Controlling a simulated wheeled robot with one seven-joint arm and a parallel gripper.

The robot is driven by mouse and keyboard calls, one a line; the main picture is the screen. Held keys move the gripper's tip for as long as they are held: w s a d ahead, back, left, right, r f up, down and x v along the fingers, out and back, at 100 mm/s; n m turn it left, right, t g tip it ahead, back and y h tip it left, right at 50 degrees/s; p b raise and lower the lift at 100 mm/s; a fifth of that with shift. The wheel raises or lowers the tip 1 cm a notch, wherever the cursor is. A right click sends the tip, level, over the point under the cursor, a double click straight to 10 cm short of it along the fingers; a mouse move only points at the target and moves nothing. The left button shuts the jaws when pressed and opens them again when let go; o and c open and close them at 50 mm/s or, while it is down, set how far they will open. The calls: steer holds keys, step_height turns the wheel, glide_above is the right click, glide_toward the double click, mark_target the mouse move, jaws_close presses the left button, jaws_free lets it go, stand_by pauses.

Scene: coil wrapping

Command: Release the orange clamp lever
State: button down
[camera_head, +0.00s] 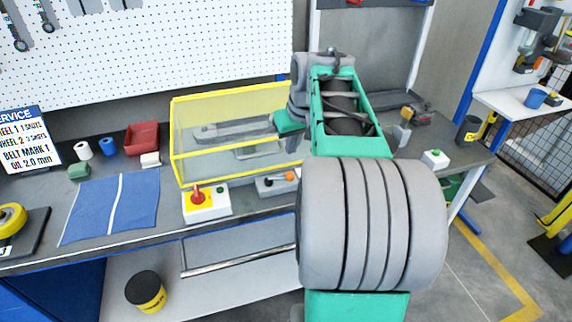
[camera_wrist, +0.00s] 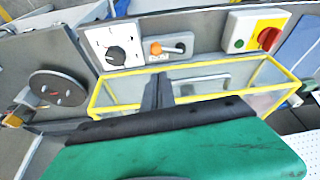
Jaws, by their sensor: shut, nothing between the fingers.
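The orange clamp lever (camera_head: 290,176) shows as a small orange knob on a grey block (camera_head: 267,187) at the front of the bench. In the wrist view the orange knob (camera_wrist: 156,48) sits at the left end of the grey block (camera_wrist: 171,58), just beyond the yellow-framed clear box. My gripper (camera_wrist: 158,82) is shut and empty, its dark fingers pointing toward the lever. The fingers appear over the box and apart from the lever in the picture; the exact gap is unclear. In the head view my arm hides the area right of the lever.
The yellow-framed clear box (camera_head: 172,130) stands behind the lever. A red-yellow switch box (camera_head: 206,207) is to its left. In the wrist view a white panel with a black dial (camera_wrist: 116,55) stands beside the lever block, and a dark disc (camera_wrist: 58,88) lies farther left.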

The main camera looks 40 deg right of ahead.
mark_target(279, 178)
steer(key=shift+f, duration=0.2)
steer(key=p+x, duration=0.1)
steer(key=x, duration=0.9)
steer(key=shift+s, duration=0.2)
